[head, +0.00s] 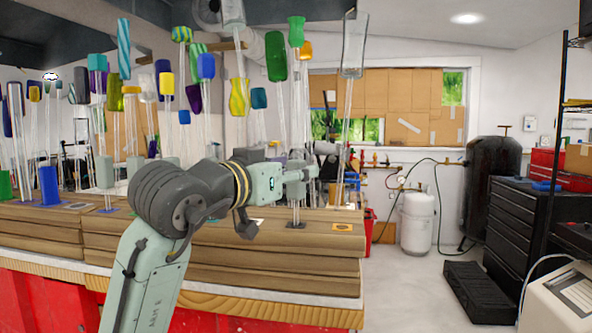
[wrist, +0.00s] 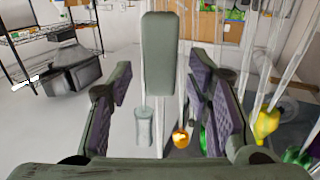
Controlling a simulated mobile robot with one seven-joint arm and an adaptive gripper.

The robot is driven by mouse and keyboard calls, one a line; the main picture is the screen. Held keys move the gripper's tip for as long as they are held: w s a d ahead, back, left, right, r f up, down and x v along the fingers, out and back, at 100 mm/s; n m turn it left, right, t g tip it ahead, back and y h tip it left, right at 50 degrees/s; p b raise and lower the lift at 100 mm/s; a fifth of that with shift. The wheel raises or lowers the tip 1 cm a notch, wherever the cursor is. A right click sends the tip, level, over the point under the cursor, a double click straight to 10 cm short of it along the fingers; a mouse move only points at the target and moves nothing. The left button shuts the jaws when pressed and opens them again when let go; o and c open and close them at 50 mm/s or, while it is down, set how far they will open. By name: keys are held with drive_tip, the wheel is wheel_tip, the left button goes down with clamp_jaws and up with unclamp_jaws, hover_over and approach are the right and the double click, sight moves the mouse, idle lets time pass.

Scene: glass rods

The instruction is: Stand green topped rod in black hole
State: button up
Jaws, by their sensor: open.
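Two green tops show in the head view: a larger, darker one (head: 277,56) and a smaller, lighter one (head: 297,31). I cannot tell which is meant. My gripper (head: 303,174) is over the right part of the wooden boards. In the wrist view my gripper (wrist: 161,84) is open, with its purple-padded fingers apart. A grey-green block (wrist: 160,52) shows in the gap between them, with a clear rod below it. A similar block (head: 296,193) shows below the gripper in the head view. A dark patch (head: 296,226) lies under it; its hole is hidden.
Many rods with coloured tops crowd the left of the wooden boards (head: 290,262). A tall clear-topped rod (head: 355,45) rises right of the gripper. An orange patch (head: 343,227) lies near the boards' right end. Open floor (head: 410,290) is to the right.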

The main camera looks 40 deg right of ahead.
drive_tip(key=v, duration=1)
drive_tip(key=shift+a, duration=0.3)
